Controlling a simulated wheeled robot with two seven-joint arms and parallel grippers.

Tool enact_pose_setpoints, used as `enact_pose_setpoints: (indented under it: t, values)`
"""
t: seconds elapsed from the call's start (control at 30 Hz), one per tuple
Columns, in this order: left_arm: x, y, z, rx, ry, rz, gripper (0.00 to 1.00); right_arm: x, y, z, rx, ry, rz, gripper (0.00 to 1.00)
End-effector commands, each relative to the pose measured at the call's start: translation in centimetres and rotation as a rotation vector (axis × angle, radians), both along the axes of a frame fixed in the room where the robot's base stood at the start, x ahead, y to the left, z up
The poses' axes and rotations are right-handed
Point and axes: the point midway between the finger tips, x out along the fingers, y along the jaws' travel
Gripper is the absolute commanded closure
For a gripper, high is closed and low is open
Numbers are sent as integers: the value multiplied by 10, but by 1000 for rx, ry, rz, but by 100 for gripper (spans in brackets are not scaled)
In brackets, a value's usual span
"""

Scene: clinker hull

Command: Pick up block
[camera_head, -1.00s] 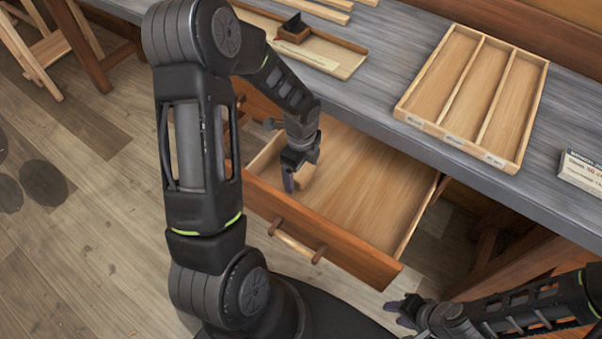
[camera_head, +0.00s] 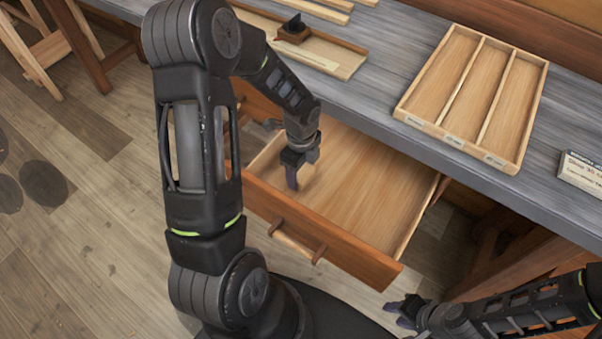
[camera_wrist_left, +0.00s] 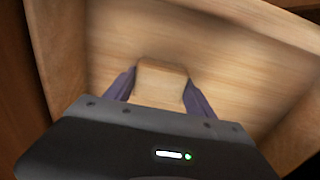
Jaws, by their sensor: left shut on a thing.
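A pale wooden block (camera_wrist_left: 160,80) sits between the two purple fingers of my left gripper (camera_wrist_left: 158,88) in the left wrist view. The fingers are shut on it, one on each side. In the head view my left gripper (camera_head: 298,180) points down into the open drawer (camera_head: 365,190), near its left side. There the block is mostly hidden by the gripper. I cannot tell whether the block touches the drawer floor. My right gripper (camera_head: 400,311) is at the lower right, in front of the drawer and away from it. Its finger opening is unclear.
The grey bench top (camera_head: 375,110) runs above the drawer. On it are a three-compartment wooden tray (camera_head: 457,138), a shallow tray (camera_head: 345,68) with a dark-topped brown piece (camera_head: 293,32), and a labelled box (camera_head: 580,172). The right part of the drawer is empty.

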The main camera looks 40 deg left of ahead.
Motion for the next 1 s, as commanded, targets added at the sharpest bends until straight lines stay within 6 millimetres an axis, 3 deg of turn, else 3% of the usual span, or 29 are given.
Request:
enact_pose_setpoints:
  t: [0.27,0.73,1.0]
  values:
    - [1,0,12,0,-3,2,78,0,0,0,0,0,0,64]
    - [1,1,92,1,-3,1,78,0,0,-1,0,0,0,64]
    - [0,0,101,0,0,-1,78,0,0,-1,0,0,0,64]
